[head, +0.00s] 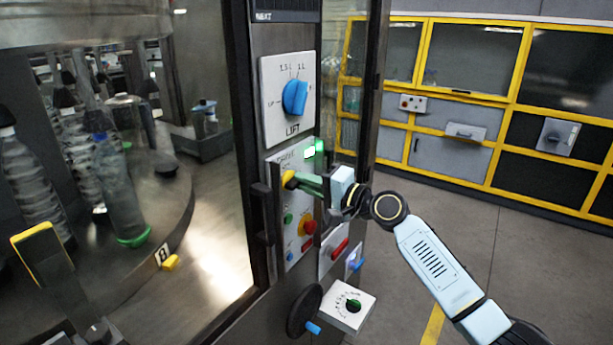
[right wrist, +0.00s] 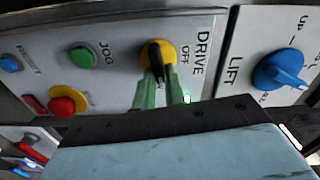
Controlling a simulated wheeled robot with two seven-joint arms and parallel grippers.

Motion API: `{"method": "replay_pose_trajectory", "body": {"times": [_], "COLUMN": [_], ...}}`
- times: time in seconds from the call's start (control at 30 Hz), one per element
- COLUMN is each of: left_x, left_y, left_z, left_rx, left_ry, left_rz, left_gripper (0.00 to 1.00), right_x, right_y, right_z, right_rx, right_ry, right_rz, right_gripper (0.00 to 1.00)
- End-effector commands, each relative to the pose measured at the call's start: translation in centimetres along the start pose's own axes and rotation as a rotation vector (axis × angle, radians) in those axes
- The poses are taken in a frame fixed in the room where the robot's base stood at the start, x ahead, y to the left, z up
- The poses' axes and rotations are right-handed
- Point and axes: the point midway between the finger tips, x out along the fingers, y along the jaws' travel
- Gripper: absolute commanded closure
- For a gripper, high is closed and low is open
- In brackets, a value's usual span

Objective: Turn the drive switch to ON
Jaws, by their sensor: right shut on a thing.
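The drive switch is a black knob on a round yellow base (right wrist: 158,56), on a grey panel beside the words DRIVE and OFF in the right wrist view. In the head view only its yellow edge (head: 288,177) shows. My right gripper (right wrist: 155,94) has its green fingers shut on the black knob. It reaches the panel from the right in the head view (head: 308,184). The fingers cover part of the knob, and I cannot tell which position it points to. An ON mark is not readable. My left gripper is not in view.
The blue LIFT knob (head: 295,97) is above the switch. The green JOG button (right wrist: 82,57), a red knob (right wrist: 62,106) and a blue button (right wrist: 10,64) are close by. A handwheel (head: 304,310) juts out below. Open floor (head: 460,220) lies right.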

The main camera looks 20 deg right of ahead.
Motion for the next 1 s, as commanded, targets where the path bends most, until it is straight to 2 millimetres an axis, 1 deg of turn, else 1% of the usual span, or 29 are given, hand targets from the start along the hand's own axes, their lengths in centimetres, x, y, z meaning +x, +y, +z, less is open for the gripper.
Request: {"method": "replay_pose_trajectory", "body": {"times": [0.1, 0.33, 0.9, 0.93, 1.0], "left_x": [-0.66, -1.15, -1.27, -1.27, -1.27], "left_y": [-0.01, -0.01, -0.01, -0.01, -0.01], "left_z": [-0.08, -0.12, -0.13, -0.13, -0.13], "left_rx": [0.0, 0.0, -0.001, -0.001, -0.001], "left_ry": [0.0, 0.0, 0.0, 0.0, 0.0], "left_rz": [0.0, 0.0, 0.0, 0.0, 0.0], "left_gripper": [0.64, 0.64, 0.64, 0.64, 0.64], "right_x": [-0.02, 0.0, -0.02, -0.02, -0.02], "right_y": [0.02, 0.15, 0.28, 0.28, 0.28], "right_z": [0.0, 0.03, 0.01, 0.01, 0.02], "right_rx": [0.069, 0.154, 0.186, 0.186, 0.185], "right_ry": [0.0, -0.001, 0.0, 0.0, 0.0], "right_rz": [0.002, 0.001, 0.001, 0.001, 0.001], "right_gripper": [1.0, 1.0, 1.0, 0.87, 0.78]}}
